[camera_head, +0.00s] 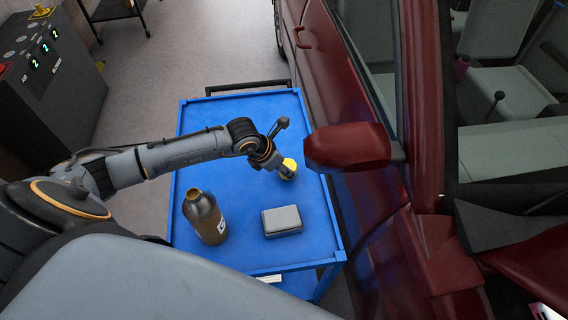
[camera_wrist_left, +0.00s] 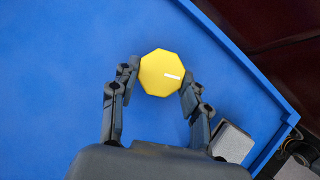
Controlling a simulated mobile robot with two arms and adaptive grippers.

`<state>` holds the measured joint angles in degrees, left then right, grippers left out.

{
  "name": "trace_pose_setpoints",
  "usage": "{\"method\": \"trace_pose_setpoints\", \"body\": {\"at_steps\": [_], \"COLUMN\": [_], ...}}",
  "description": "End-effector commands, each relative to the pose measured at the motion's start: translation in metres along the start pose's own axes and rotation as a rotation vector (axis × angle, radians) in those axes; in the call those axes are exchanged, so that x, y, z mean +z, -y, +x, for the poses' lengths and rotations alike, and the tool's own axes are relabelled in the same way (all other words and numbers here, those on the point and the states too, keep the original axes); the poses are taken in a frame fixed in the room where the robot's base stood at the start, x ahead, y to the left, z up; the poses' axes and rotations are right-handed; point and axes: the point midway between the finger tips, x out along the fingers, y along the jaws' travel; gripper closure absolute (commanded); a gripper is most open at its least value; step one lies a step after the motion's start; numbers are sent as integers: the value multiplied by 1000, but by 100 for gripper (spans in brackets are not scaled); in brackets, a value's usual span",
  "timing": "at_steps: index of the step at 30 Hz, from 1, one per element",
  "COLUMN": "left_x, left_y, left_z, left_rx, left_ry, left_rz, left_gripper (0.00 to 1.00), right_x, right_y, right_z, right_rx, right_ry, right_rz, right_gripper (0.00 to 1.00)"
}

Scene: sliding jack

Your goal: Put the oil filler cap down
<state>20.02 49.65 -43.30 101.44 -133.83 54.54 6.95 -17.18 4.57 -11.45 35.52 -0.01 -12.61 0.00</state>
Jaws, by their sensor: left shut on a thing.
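The yellow oil filler cap (camera_head: 288,168) is at the tip of my left gripper (camera_head: 280,168), over the right part of the blue cart top. In the left wrist view the cap (camera_wrist_left: 161,73) is a yellow polygon with a white mark, between the two fingers of my left gripper (camera_wrist_left: 160,78), which is shut on it. The blue tray surface (camera_wrist_left: 60,70) lies behind the cap. I cannot tell whether the cap touches the tray. My right gripper is in neither view.
A brown bottle (camera_head: 205,217) and a grey box (camera_head: 282,221) stand on the blue cart (camera_head: 245,110) nearer to me. The red car's mirror (camera_head: 348,146) juts close to the cart's right edge. The cart's far part is clear. A dark console (camera_head: 45,75) stands at the left.

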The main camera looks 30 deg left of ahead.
Motion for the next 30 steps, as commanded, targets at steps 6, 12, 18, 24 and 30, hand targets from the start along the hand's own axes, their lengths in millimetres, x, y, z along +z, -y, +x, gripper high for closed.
{"method": "trace_pose_setpoints", "body": {"at_steps": [6,12,18,24,30], "left_x": [-2,-1,-1,0,-1], "left_y": [0,0,0,-2,-2], "left_z": [4,2,2,-8,-46], "left_rx": [0,0,1,3,4], "left_ry": [0,0,0,0,1], "left_rz": [0,0,-1,0,2], "left_gripper": [98,31,31,31,31], "right_x": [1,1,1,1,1], "right_y": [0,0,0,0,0], "right_z": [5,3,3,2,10], "right_rx": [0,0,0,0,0], "right_ry": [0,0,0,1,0], "right_rz": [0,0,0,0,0], "right_gripper": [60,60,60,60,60]}}
